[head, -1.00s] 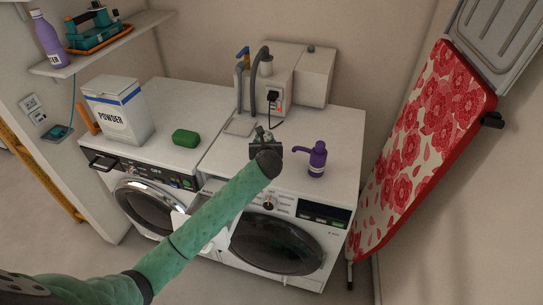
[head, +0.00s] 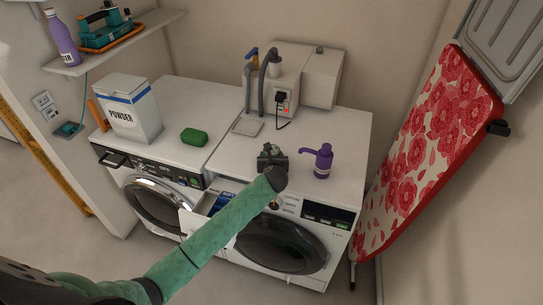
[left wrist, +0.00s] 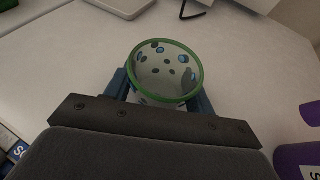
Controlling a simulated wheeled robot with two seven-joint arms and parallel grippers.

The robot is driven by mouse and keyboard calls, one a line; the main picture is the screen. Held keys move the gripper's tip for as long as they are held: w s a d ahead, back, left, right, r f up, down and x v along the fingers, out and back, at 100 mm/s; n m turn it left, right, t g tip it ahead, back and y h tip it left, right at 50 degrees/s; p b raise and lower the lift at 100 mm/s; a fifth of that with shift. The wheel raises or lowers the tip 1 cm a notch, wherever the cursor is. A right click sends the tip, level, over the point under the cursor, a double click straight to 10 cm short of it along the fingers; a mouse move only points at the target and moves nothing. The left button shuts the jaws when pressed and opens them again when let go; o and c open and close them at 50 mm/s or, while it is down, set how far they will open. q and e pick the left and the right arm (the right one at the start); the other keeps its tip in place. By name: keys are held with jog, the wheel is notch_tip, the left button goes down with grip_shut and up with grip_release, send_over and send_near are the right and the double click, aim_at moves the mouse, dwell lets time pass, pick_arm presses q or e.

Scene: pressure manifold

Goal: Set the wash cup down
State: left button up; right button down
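The wash cup (left wrist: 165,70), pale with a green rim and blue-green dots, stands between the fingers of my left gripper (left wrist: 162,95) in the left wrist view. The fingers sit against both its sides, and it looks empty. In the head view my left gripper (head: 271,156) is low over the front of the right washer's white top (head: 335,135), left of the purple pump bottle (head: 322,160). The cup is hidden by the gripper there. I cannot tell whether its base touches the top. My right gripper is not in view.
An open detergent drawer (head: 194,223) juts out below my left arm. A green soap bar (head: 194,137) and a powder box (head: 132,108) stand on the left machine. A wall unit with hoses (head: 283,85) is behind.

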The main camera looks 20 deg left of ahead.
pick_arm(q)
jog(key=shift+o, duration=1.3)
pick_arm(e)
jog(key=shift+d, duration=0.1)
pick_arm(q)
jog(key=shift+r, duration=0.1)
jog(key=shift+s+d+r, duration=0.1)
jog(key=shift+s+d, duration=0.05)
jog(key=shift+s, duration=0.15)
jog(key=b+v, duration=0.3)
jog(key=v, duration=0.6)
jog(key=shift+s+d+r, duration=0.1)
jog(key=shift+s+d, duration=0.1)
jog(key=shift+s, duration=0.15)
jog(key=shift+v, duration=0.75)
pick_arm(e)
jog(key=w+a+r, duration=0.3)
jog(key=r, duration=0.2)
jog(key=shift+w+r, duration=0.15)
